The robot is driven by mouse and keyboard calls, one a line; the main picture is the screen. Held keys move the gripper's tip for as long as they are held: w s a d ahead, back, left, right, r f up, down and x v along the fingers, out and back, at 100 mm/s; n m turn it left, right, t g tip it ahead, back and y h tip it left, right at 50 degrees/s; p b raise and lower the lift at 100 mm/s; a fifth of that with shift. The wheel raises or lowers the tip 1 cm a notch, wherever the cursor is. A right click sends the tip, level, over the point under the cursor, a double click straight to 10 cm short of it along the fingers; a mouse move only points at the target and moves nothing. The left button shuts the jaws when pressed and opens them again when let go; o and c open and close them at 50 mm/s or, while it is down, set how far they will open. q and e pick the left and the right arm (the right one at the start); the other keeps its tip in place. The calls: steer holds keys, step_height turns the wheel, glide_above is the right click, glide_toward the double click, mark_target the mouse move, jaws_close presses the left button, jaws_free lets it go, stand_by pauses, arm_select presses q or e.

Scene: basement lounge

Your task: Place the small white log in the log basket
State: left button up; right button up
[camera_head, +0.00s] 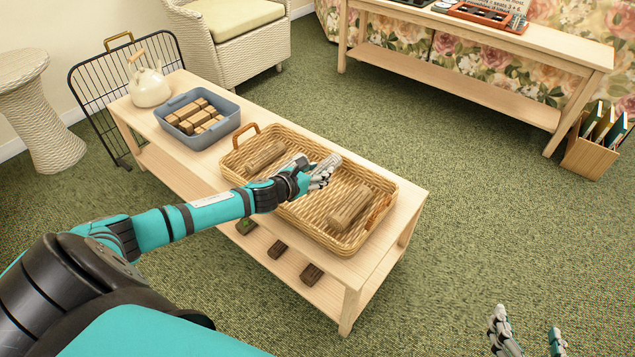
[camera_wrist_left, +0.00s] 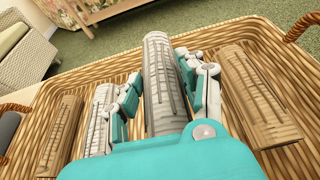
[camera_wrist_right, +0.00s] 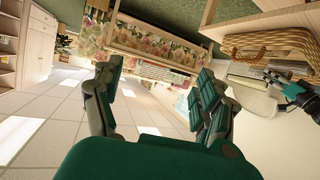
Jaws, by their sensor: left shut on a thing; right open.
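My left gripper (camera_head: 322,174) is shut on a pale grey-white log (camera_wrist_left: 160,85), which also shows in the head view (camera_head: 328,162). It holds the log over the wicker log basket (camera_head: 312,215); I cannot tell whether the log touches the basket's floor. In the left wrist view a brown log (camera_wrist_left: 258,95) lies to the right of the held log. Another whitish log (camera_wrist_left: 98,122) and a brown log (camera_wrist_left: 58,138) lie to its left. The head view shows brown logs at the basket's left (camera_head: 265,156) and right (camera_head: 349,207). My right gripper (camera_head: 528,338) is open and empty over the carpet.
The basket stands on a light wooden table (camera_head: 405,200). A blue-grey tub (camera_head: 200,138) of wood blocks and a white kettle (camera_head: 149,88) stand on its left part. Several dark blocks (camera_head: 279,249) lie on the shelf below. A console table (camera_head: 470,75) stands behind.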

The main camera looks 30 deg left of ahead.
arm_select(q)
step_height(320, 180, down, 4)
steer(key=shift+r+b, duration=0.25)
steer(key=shift+b, duration=0.7)
arm_select(e)
step_height(320, 180, up, 8)
steer(key=w+a+t+y, duration=0.1)
steer(key=w+t, duration=0.1)
steer(key=t, duration=0.2)
steer(key=shift+a+t+y, duration=0.4)
arm_select(q)
steer(key=shift+f, duration=0.2)
arm_select(e)
steer(key=shift+r+t, duration=0.3)
steer(key=shift+r, duration=0.1)
arm_select(q)
steer(key=shift+f, duration=0.1)
arm_select(e)
steer(key=shift+r, duration=0.15)
arm_select(q)
steer(key=shift+f+b, duration=0.3)
steer(key=shift+b, duration=0.05)
arm_select(e)
steer(key=shift+s+a+r+t, duration=0.1)
steer(key=shift+r+t, duration=0.6)
steer(key=shift+r, duration=0.25)
